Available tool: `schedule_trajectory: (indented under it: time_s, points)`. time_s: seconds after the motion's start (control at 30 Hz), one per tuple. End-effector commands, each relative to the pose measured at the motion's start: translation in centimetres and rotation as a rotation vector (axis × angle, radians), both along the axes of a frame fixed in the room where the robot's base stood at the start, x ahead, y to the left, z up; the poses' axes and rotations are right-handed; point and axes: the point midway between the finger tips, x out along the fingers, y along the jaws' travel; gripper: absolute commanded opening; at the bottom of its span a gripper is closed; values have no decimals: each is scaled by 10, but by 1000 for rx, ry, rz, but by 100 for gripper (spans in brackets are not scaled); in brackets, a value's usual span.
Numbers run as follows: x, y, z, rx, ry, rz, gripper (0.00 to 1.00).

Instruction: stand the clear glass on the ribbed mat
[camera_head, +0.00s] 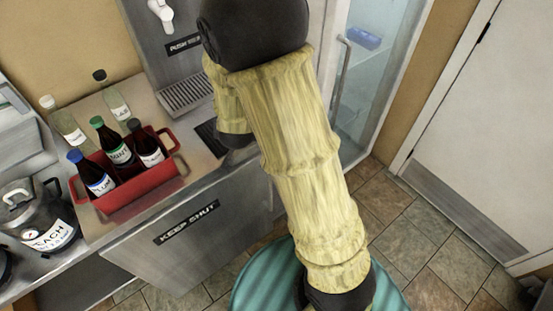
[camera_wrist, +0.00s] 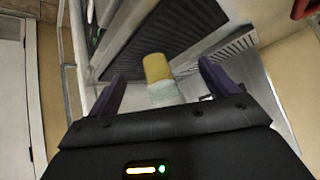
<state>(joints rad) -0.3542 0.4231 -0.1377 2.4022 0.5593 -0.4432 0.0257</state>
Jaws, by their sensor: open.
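The glass (camera_wrist: 158,76) shows in the wrist view between my fingers, with an amber-yellow part and a pale, whitish end nearer the camera. The dark ribbed mat (camera_wrist: 143,30) lies behind it. The glass overlaps the mat's area and seems to stand on it, though its base contact is not clear. My gripper (camera_wrist: 162,82) is open, one finger on each side of the glass with gaps showing. In the head view a corner of the mat (camera_head: 209,138) shows on the steel counter; my arm hides the glass and my fingers.
The metal drip grille (camera_head: 187,95) of the dispenser is close to the mat; it also shows in the wrist view (camera_wrist: 232,50). A red crate (camera_head: 136,190) with several bottles stands left on the counter. A glass-doored fridge (camera_head: 362,75) is at right.

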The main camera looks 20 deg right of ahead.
Motion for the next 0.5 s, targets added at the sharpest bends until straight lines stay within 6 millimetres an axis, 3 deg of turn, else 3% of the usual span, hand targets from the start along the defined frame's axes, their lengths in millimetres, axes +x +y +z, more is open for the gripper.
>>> schedule_trajectory:
  time_s: [0.4, 0.5]
  points:
    - [-143, -42, 40, -17, 450, 314, 85]
    - [-163, -50, 43, -43, 509, 342, 85]
